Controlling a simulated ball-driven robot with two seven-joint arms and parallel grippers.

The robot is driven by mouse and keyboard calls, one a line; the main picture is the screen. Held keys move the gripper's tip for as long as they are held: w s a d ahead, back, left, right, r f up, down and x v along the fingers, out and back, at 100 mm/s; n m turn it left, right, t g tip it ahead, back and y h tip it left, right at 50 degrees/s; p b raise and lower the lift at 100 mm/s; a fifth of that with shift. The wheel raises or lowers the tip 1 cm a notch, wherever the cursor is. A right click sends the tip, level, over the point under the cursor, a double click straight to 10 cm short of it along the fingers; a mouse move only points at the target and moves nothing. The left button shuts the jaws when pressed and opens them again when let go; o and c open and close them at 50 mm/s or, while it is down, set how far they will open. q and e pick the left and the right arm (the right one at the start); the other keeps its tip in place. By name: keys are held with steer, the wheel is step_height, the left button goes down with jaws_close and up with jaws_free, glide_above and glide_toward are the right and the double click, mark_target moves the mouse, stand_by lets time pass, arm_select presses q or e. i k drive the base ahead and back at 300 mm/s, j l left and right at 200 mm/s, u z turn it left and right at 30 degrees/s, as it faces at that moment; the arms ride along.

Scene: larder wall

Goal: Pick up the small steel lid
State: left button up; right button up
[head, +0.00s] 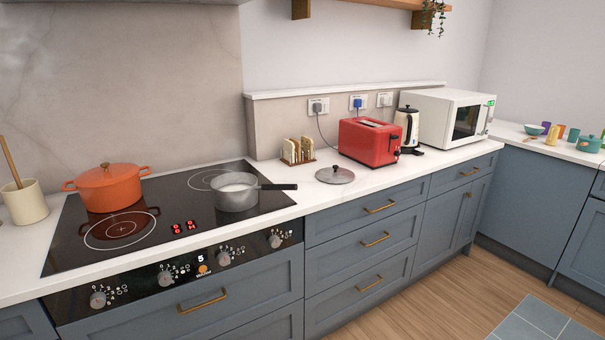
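The small steel lid (335,175) lies flat on the white countertop, to the right of the hob. It is a grey disc with a dark knob on top. A grey saucepan (236,192) with a black handle (279,187) stands on the hob to the left of the lid, without a cover; its handle points right towards the lid. Neither of my grippers shows in the head view.
A toast rack (297,151) stands behind the lid and a red toaster (369,142) to its right rear. An orange pot (108,187) sits on the black hob (190,222). The counter (390,169) right of the lid is clear. Blue drawers (362,240) are below.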

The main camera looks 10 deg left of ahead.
mark_target(335, 174)
steer(key=i+l+u, duration=0.7)
steer(key=l, duration=0.35)
steer(key=i+j, duration=0.05)
steer(key=i, duration=0.05)
